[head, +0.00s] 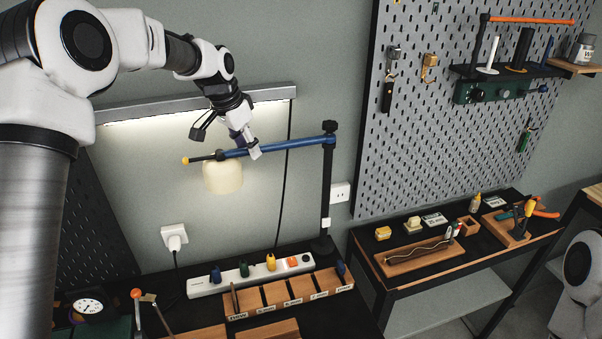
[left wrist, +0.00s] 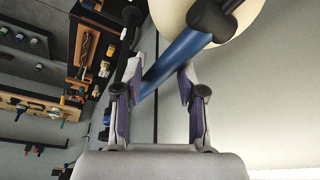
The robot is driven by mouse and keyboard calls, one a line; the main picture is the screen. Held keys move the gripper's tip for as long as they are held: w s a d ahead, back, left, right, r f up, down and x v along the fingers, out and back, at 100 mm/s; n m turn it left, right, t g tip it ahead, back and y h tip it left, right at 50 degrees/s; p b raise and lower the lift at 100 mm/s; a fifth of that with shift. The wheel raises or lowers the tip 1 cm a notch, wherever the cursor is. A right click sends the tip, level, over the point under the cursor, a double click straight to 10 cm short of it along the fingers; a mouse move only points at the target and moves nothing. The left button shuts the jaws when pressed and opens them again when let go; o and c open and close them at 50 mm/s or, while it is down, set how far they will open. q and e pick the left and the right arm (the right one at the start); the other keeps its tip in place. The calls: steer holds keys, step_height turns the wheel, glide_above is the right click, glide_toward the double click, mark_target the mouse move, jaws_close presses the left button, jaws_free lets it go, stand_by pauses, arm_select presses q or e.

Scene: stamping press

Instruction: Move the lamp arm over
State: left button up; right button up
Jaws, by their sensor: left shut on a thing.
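The lamp arm (head: 295,143) is a blue bar that runs left from the top of a black post (head: 327,190). Its left part is black with a yellow tip (head: 186,160), and a cream lampshade (head: 222,178) hangs under it. My left gripper (head: 248,147) is shut on the blue bar just right of the shade. In the left wrist view the blue bar (left wrist: 182,58) passes slantwise between the two fingers (left wrist: 158,88), with the cream shade (left wrist: 235,25) close beyond them. My right gripper is not in view.
A lit strip lamp (head: 190,105) is on the wall behind. Below are a white power strip (head: 245,281) and a wooden organiser (head: 287,293) on the black bench. A grey pegboard (head: 425,130) with tools stands right of the post. A cable (head: 284,190) hangs down the wall.

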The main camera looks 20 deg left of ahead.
arm_select(q)
steer(key=shift+s+d+f+b, duration=0.15)
steer(key=shift+s+d+b, duration=0.55)
steer(key=shift+s+d, duration=0.35)
steer(key=shift+c, duration=0.6)
steer(key=shift+s+d+b, duration=0.45)
steer(key=shift+s+d, duration=0.35)
steer(key=shift+d, duration=0.35)
steer(key=shift+c, duration=0.4)
steer(key=shift+s+d+b, duration=0.15)
steer(key=shift+s+d, duration=0.3)
steer(key=shift+d, duration=0.4)
steer(key=shift+s+d+b, duration=0.15)
steer(key=shift+s+d, duration=0.3)
steer(key=shift+d, duration=0.4)
steer(key=shift+s+d+b, duration=0.15)
steer(key=shift+s+d, duration=0.3)
steer(key=shift+d, duration=0.4)
steer(key=shift+c, duration=0.6)
steer(key=shift+d, duration=0.1)
